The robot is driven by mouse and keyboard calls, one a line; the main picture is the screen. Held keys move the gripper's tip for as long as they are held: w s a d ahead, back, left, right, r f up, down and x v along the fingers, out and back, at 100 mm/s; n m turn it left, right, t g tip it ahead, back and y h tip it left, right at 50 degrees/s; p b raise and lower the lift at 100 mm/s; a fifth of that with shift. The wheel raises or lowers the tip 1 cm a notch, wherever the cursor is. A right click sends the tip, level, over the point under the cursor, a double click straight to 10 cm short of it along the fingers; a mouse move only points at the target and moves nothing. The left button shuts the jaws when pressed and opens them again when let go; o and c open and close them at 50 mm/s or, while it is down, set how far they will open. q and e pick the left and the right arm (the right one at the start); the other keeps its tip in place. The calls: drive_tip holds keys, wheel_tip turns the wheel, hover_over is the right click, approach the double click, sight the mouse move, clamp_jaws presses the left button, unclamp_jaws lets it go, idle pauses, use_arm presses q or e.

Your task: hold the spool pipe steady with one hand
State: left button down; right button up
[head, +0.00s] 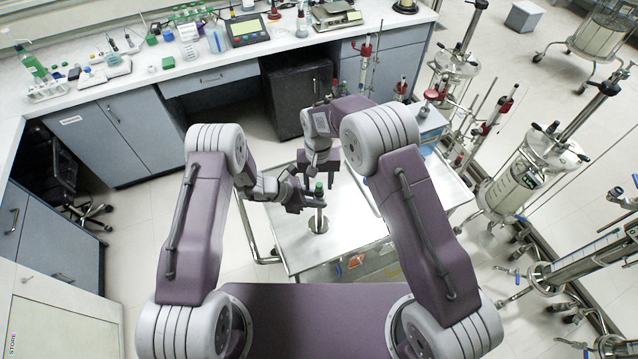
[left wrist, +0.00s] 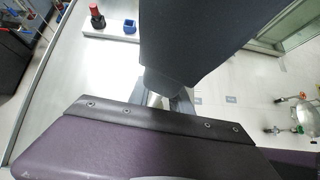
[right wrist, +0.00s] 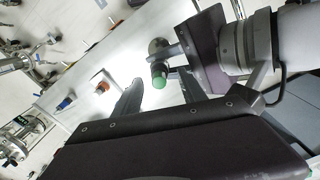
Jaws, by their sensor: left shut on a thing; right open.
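The spool pipe (head: 319,213) stands upright on the metal cart top, with a green top end and a round foot. My left gripper (head: 308,198) is shut on it just below the green end. In the right wrist view the pipe (right wrist: 159,50) shows with its green end (right wrist: 159,75), and my left gripper (right wrist: 176,56) is against it. My right gripper (head: 318,160) is open beside the pipe's upper end; its two fingers (right wrist: 160,88) spread on either side of the green end in the right wrist view. In the left wrist view a dark body hides most of the grip.
The cart top (head: 352,220) is largely bare around the pipe. A blue box (head: 428,128) stands at its back right. A red-capped bottle (left wrist: 97,18) and a small blue block (left wrist: 130,27) sit near an edge. Glass columns on stands (head: 515,180) crowd the right.

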sight(319, 185)
wheel_tip(319, 185, up, 11)
drive_tip(key=shift+f, duration=0.1)
idle(0.5)
use_arm(q)
drive_tip(key=c, duration=1.1)
unclamp_jaws()
